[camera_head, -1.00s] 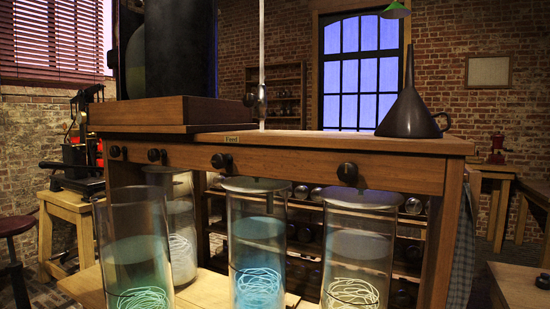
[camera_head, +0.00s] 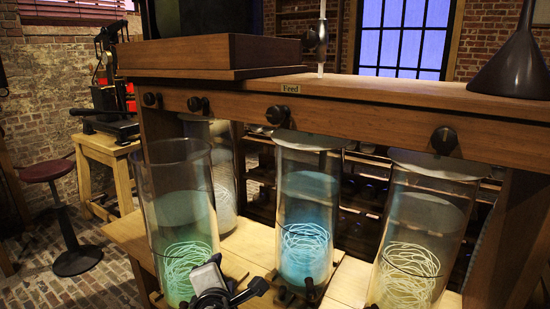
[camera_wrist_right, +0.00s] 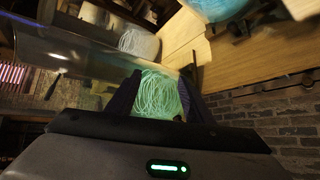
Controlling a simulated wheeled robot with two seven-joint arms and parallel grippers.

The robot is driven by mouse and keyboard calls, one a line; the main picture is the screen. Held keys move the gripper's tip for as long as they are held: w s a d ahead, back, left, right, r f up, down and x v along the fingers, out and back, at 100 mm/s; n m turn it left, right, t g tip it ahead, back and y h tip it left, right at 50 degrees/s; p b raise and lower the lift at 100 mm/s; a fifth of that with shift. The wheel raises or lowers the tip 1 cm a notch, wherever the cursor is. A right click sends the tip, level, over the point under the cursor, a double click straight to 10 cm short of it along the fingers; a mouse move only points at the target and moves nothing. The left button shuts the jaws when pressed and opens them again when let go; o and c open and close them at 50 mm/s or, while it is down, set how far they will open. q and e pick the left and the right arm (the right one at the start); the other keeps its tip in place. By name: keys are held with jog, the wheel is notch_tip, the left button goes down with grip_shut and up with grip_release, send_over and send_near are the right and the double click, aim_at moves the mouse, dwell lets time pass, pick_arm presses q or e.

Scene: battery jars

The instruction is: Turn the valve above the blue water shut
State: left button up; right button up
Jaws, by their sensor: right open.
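The blue water stands in a glass jar (camera_head: 306,220) in the middle of the front row, with a pale coil in it. A dark round valve knob (camera_head: 277,115) is on the wooden rail above it, near the "Feed" label. My right gripper (camera_head: 234,282) is at the bottom of the head view, low in front of the green and blue jars and well below the knob. It is open and empty. In the right wrist view its fingers (camera_wrist_right: 158,88) are apart, with the green jar's coil (camera_wrist_right: 160,97) showing between them. My left gripper is not in view.
The green jar (camera_head: 180,215) stands left and a pale yellow jar (camera_head: 420,235) right. Other knobs (camera_head: 151,100) (camera_head: 198,104) (camera_head: 444,140) sit along the rail (camera_head: 350,125). A dark funnel (camera_head: 512,65) stands on top. A stool (camera_head: 65,205) is at left.

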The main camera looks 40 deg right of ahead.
notch_tip(320, 180, up, 18)
jog(key=w+d+r+h+p, duration=0.1)
jog(key=d+h, duration=0.2)
jog(key=h, duration=0.2)
jog(key=m+g+h+p, duration=0.1)
jog(key=m+g+h, duration=0.15)
jog(key=h, duration=0.25)
send_near(272, 117)
jog(key=shift+n+g, duration=0.25)
jog(key=shift+n, duration=0.2)
jog(key=x, duration=0.4)
jog(key=p+x, duration=0.1)
jog(key=x, duration=0.4)
jog(key=shift+d+r, duration=0.1)
jog(key=shift+r, duration=0.1)
jog(key=shift+p+x, duration=0.3)
jog(key=shift+x, duration=0.45)
jog(key=shift+w+f, duration=0.1)
jog(key=shift+w, duration=0.05)
jog(key=shift+c, duration=0.4)
jog(key=c, duration=0.9)
jog(key=shift+c, duration=0.2)
